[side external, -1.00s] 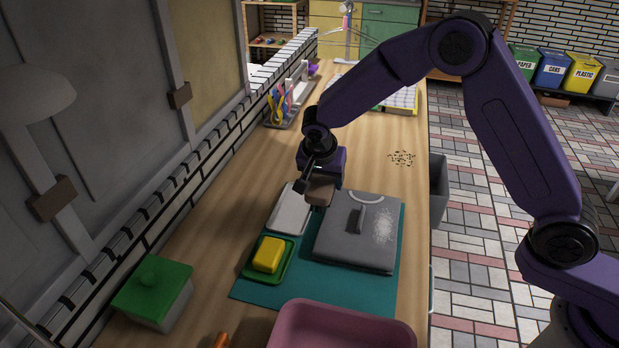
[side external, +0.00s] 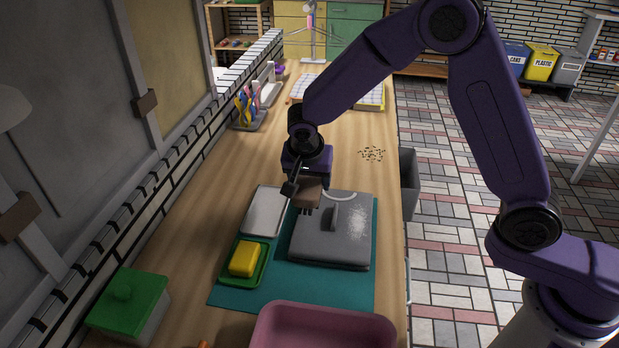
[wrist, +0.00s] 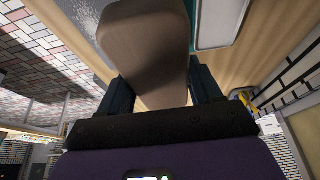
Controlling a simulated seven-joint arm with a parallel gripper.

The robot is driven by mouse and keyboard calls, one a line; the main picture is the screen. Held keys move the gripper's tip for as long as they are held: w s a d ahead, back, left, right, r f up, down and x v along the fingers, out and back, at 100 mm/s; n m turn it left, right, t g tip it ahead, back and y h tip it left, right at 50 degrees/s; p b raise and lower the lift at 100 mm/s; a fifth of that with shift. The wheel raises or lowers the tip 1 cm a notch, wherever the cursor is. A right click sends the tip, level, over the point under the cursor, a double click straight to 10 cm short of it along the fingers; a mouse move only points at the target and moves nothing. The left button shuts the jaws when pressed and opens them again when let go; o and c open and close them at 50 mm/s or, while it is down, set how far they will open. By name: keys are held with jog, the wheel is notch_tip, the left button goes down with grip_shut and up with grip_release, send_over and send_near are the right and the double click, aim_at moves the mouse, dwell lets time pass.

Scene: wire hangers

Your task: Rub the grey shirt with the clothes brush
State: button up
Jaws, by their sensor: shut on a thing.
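The grey shirt (side external: 332,246) lies folded on a teal mat (side external: 290,285) in the side view. A pale speckled patch covers its right half. My gripper (side external: 307,181) is shut on the clothes brush (side external: 309,193), a brown block with dark bristles pointing down. The brush is over the shirt's far left corner; I cannot tell whether the bristles touch the cloth. In the wrist view the brush (wrist: 148,45) fills the space between my fingers, and a speckled grey part of the shirt (wrist: 85,15) shows at the upper left.
A pale tray (side external: 265,212) and a yellow block (side external: 244,258) on a green dish (side external: 230,277) are left of the shirt. A pink basin (side external: 325,325) stands in front, a green-lidded box (side external: 128,300) at near left. Dark specks (side external: 372,154) lie on clear wood behind.

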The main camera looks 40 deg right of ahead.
jog(key=s+d+f, duration=0.3)
jog(key=s+d, duration=0.2)
jog(key=s, duration=0.6)
jog(key=shift+w+d+f, duration=0.1)
jog(key=shift+f, duration=1.55)
jog(key=shift+d+f, duration=0.1)
jog(key=shift+f, duration=1.5)
jog(key=shift+w+f, duration=0.15)
jog(key=shift+f, duration=0.65)
jog(key=shift+w+d+r, duration=0.2)
jog(key=shift+w+d, duration=0.35)
jog(key=shift+d, duration=0.05)
jog(key=shift+c, duration=0.5)
jog(key=shift+w+d+f, duration=0.1)
jog(key=shift+w+d, duration=4.1)
jog(key=shift+d, duration=0.1)
jog(key=shift+s+a, duration=4.65)
jog(key=shift+a, duration=0.35)
jog(key=r, duration=0.3)
jog(key=shift+s, duration=0.25)
notch_tip(320, 180, up, 5)
jog(key=shift+r, duration=0.15)
